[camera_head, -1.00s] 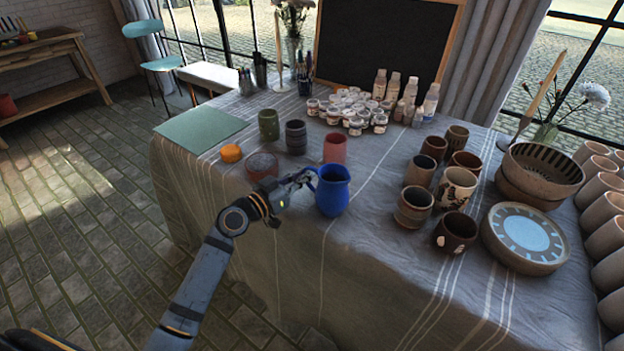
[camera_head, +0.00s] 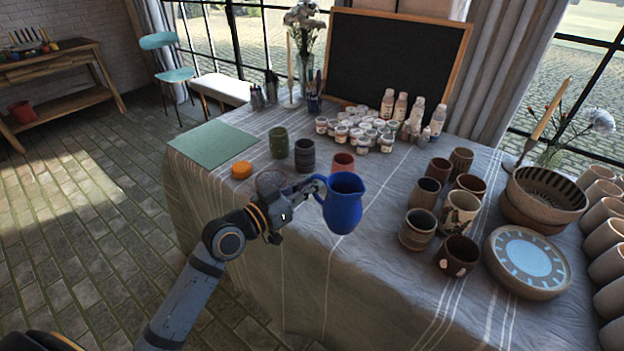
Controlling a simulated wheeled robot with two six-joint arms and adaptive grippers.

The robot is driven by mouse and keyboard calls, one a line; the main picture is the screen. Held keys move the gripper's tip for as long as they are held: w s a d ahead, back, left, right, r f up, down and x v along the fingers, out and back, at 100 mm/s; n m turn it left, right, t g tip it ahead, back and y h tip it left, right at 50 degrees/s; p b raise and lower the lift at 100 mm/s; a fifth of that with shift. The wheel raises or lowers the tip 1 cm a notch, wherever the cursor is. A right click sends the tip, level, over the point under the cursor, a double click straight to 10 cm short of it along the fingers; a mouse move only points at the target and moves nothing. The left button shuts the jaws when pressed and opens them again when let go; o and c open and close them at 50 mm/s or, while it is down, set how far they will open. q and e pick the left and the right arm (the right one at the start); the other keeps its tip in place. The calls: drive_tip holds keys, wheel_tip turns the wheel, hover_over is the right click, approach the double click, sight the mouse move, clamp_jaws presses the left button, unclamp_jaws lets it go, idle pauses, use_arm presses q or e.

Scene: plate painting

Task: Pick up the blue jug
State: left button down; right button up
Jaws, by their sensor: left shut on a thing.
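The blue jug (camera_head: 344,205) is upright near the front edge of the cloth-covered table, and it appears raised above the tabletop. Its handle is on its left side. My left gripper (camera_head: 314,188) comes in from the left and is shut on the jug's handle. The jug hides part of the red cup (camera_head: 342,162) behind it. My right gripper does not show.
Several brown cups (camera_head: 418,229) and stacked plates (camera_head: 527,262) stand to the right on the table (camera_head: 380,275). An orange sponge-like piece (camera_head: 241,169), a green cup (camera_head: 278,141), a dark cup (camera_head: 304,155) and a shallow bowl (camera_head: 270,182) are to the left. Paint jars (camera_head: 360,130) stand behind.

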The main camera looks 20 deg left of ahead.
sight(334, 201)
use_arm(q)
drive_tip(key=s+d+r+p, duration=0.2)
drive_tip(key=s+r, duration=0.1)
drive_tip(key=s, duration=0.4)
drive_tip(key=shift+s+r, duration=0.25)
drive_tip(key=shift+r, duration=0.05)
